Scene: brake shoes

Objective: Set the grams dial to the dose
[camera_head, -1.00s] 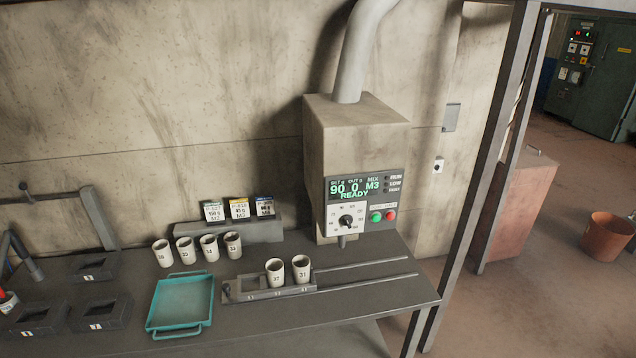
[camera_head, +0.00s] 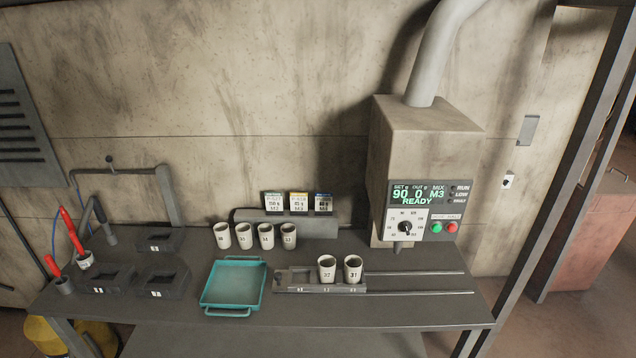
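The grams dial (camera_head: 404,227) is a black knob on a white scale plate at the lower left of the dispenser's front panel. The dispenser (camera_head: 420,150) is a beige box on the wall end of the bench. Its display (camera_head: 416,194) reads SET 90, OUT 0, MIX M3 and READY in green. Dose cards (camera_head: 298,203) stand on a grey block behind the cups; they show gram figures and mix codes, and the left one seems to read 150 g, though the print is small. Neither of my grippers shows in the view.
Two cups (camera_head: 326,269) sit in a slide carriage (camera_head: 292,280) on rails. Several cups (camera_head: 243,236) stand in a row behind a teal tray (camera_head: 232,284). Green (camera_head: 436,228) and red (camera_head: 452,228) buttons are right of the dial. Dark fixtures and red-handled tools (camera_head: 72,232) are at left.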

